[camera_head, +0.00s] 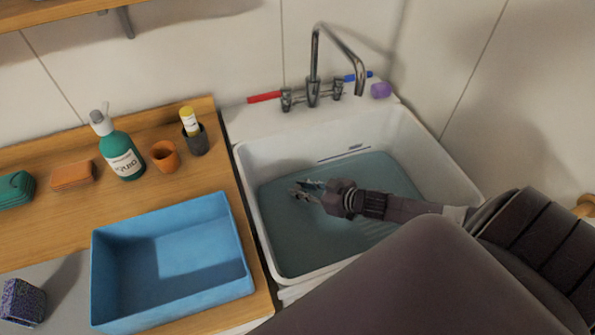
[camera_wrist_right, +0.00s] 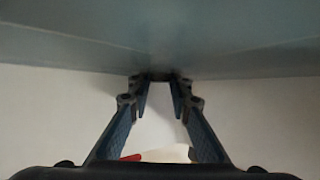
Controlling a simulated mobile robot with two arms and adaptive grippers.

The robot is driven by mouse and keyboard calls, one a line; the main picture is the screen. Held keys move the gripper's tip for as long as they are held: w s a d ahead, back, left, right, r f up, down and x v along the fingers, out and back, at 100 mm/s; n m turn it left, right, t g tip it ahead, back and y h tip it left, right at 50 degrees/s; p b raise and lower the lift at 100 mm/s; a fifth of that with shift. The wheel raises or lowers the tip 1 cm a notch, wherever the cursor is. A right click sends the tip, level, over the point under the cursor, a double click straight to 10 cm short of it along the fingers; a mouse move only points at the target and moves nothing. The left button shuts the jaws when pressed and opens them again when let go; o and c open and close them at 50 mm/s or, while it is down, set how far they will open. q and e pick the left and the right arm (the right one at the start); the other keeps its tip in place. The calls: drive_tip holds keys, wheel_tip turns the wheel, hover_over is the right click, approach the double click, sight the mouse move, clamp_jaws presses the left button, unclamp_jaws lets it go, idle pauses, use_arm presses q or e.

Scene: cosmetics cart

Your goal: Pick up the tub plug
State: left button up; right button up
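The white sink (camera_head: 268,250) holds murky blue-green water (camera_head: 385,180). My right gripper (camera_head: 300,190) reaches into the middle of the sink, at the water, with its fingers spread. In the right wrist view its two fingers (camera_wrist_right: 160,88) stand apart with a gap between them. A small dark shape (camera_wrist_right: 160,76) shows at the fingertips; I cannot tell whether it is the tub plug or part of the gripper. I cannot make out the plug in the head view. My left gripper is not in view.
Left are a blue tray (camera_head: 120,295), a green pump bottle (camera_head: 120,150), an orange cup (camera_head: 165,156) and a dark cup (camera_head: 197,142).

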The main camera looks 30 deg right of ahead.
clamp_jaws()
drive_tip(key=shift+r, duration=0.1)
